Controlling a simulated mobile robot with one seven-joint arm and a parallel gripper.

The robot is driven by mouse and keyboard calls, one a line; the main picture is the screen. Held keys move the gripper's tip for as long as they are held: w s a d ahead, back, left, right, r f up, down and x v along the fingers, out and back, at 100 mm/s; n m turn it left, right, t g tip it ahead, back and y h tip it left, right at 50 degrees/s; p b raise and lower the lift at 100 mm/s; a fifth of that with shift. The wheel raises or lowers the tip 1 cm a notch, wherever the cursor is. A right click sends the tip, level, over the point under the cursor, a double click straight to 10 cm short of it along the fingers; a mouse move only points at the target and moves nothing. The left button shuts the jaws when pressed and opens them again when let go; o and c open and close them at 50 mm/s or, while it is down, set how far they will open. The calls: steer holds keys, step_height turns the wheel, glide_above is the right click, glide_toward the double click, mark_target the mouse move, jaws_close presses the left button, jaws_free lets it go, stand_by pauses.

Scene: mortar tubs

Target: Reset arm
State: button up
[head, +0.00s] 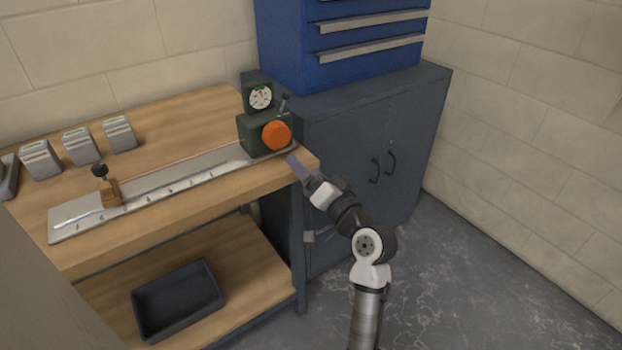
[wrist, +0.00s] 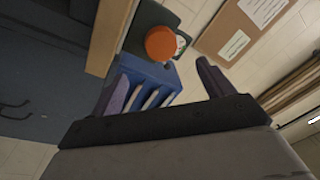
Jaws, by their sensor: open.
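My gripper (head: 297,166) is at the right front corner of the wooden workbench (head: 235,182), just in front of the dark green gauge device (head: 253,131) with an orange knob (head: 276,135). In the wrist view my gripper (wrist: 165,80) has its two purple-grey fingers apart with nothing between them. The orange knob (wrist: 161,43) shows beyond the gap between the fingers. The arm reaches up from the bottom of the head view, and its base is out of sight.
A ruled metal rail (head: 170,184) with a brown slider block (head: 109,193) lies along the bench. Several grey blocks (head: 81,146) stand behind it. A black tray (head: 177,299) sits on the lower shelf. A grey cabinet (head: 345,150) carries a blue drawer chest (head: 340,45). Floor at right is clear.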

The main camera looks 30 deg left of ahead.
steer(key=shift+s+d, duration=0.15)
steer(key=shift+d, duration=0.2)
stand_by(0.3)
